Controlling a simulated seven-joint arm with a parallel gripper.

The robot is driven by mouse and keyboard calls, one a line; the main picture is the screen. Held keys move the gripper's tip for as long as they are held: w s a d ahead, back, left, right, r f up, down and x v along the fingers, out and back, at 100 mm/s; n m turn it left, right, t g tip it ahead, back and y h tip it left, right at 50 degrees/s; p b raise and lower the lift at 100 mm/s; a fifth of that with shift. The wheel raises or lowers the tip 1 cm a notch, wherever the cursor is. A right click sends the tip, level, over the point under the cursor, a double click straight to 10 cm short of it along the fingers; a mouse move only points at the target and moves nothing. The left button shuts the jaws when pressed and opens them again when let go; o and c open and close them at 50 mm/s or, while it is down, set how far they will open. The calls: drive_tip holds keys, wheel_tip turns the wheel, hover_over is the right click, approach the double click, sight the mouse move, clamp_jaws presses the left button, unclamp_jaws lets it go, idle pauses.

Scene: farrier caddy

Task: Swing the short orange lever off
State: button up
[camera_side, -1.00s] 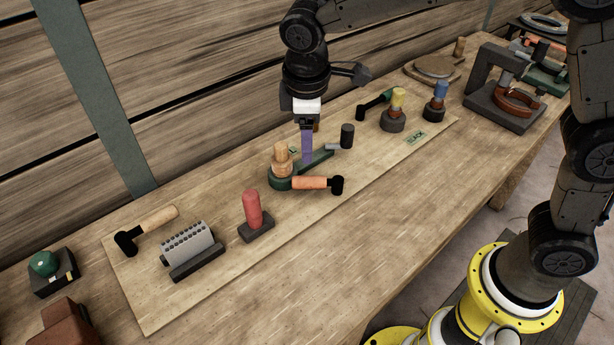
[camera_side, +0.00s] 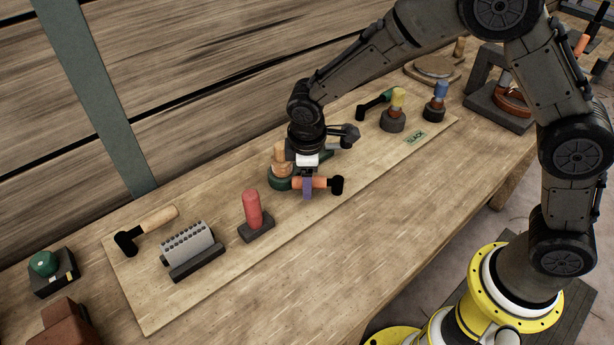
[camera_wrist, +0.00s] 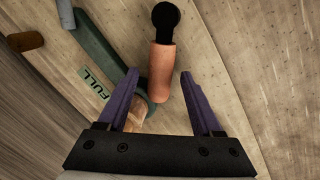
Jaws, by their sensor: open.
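The short orange lever (camera_side: 322,183) has an orange grip and a black end knob and juts right from a green round base (camera_side: 279,184) with a wooden post (camera_side: 280,158). In the wrist view the orange lever (camera_wrist: 161,75) runs up the picture between my spread fingers, knob at the top. My gripper (camera_side: 308,190), with purple fingers, is low over the grip. In the wrist view my gripper (camera_wrist: 159,76) is open, one finger on each side of the lever, with visible gaps. Contact is not visible. The base is partly hidden by my gripper.
A long green lever (camera_wrist: 98,45) lies left of the orange one in the wrist view, near a label reading FULL (camera_wrist: 93,88). A red upright grip (camera_side: 252,209) stands to the left. Yellow-topped (camera_side: 397,101) and blue-topped (camera_side: 440,89) posts stand right. The front board is clear.

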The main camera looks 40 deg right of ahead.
drive_tip(key=shift+c, duration=0.2)
clamp_jaws()
idle(1.3)
